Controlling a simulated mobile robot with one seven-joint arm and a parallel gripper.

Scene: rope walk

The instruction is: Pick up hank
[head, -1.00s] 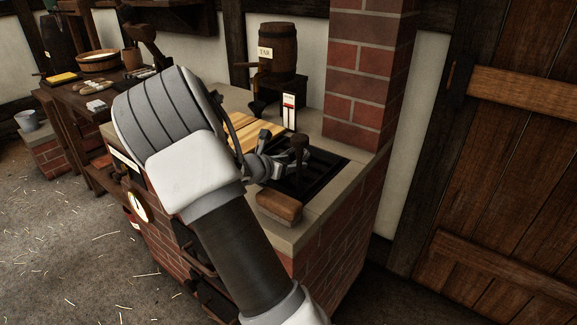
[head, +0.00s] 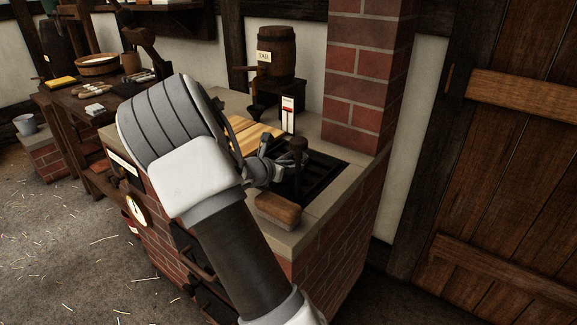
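I cannot make out a hank for certain in the head view. My gripper (head: 284,167) is over the black grate (head: 318,180) set into the top of the brick stove, beside a dark upright handle (head: 298,153). Its fingers are small and dark against the grate, so I cannot tell whether they are open or shut, or hold anything. My own forearm and wrist cover much of the stove's left side and could hide things behind them.
A wooden brush-like block (head: 279,208) lies on the stove's front rim (head: 318,222). A yellow wooden board (head: 252,137), a tar barrel (head: 276,50) and a brick chimney (head: 370,75) stand close behind. A cluttered workbench (head: 120,93) is at left; the floor (head: 60,240) there is open.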

